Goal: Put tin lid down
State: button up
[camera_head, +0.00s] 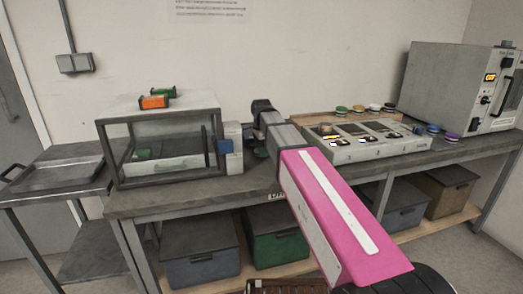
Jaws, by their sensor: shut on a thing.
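My gripper (259,146) is at the end of my pink and grey arm, low over the bench top, just right of the glass-sided case. It is shut on a small dark greenish thing, which I take to be the tin lid (260,153). My arm hides much of the fingers and of this lid. I cannot tell whether the lid touches the bench.
The grey bench (165,201) holds the glass-sided case (160,141) at left and a sloped panel with several bays (365,149) at right. Small round coloured tins (341,109) stand behind it. A grey oven-like box (447,85) stands far right. Bins (200,256) sit below.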

jog(key=shift+f, duration=0.25)
jog(key=o, duration=0.9)
jog(key=shift+r, duration=0.1)
notch_tip(320, 180, up, 12)
dwell(0.3)
